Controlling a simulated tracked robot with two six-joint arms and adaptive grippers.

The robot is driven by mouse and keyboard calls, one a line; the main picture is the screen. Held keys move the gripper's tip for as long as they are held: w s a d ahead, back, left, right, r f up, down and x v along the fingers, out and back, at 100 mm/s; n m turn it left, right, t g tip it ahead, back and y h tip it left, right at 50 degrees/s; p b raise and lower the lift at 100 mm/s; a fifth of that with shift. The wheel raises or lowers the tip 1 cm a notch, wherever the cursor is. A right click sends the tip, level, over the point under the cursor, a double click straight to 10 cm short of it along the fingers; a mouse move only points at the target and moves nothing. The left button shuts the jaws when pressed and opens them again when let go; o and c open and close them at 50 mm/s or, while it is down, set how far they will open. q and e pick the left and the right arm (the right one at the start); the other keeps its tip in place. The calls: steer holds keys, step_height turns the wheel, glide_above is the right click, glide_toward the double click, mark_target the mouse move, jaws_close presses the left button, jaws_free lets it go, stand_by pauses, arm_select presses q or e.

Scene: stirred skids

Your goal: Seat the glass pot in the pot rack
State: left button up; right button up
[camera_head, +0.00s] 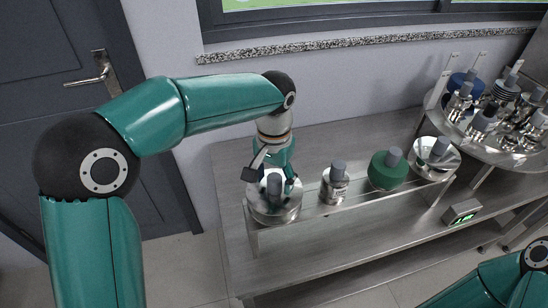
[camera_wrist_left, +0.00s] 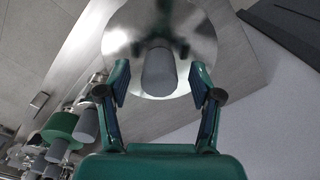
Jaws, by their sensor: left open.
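My left gripper (camera_head: 272,182) is open, pointing down over a wide, shiny round pot (camera_head: 275,213) with a grey knob. In the left wrist view the grey knob (camera_wrist_left: 158,72) stands between the two open fingers (camera_wrist_left: 160,85), with a gap on each side, and the pot's shiny round top (camera_wrist_left: 215,45) lies beyond. I cannot tell surely whether this pot is glass or metal. A long raised rack (camera_head: 358,198) runs along the bench; a narrow shiny pot (camera_head: 334,189), a green pot (camera_head: 384,177) and a wide shiny pot (camera_head: 437,160) stand along it. My right gripper is out of view.
A round raised platform (camera_head: 478,141) at the right holds several knobbed pots. A small box with a green display (camera_head: 462,214) sits at the bench's front right. The steel bench (camera_head: 318,150) is clear behind the rack. A wall and window sill stand behind.

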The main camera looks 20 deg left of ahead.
arm_select(q)
step_height(320, 180, up, 11)
stand_by(0.3)
steer(key=shift+f, duration=0.15)
stand_by(0.6)
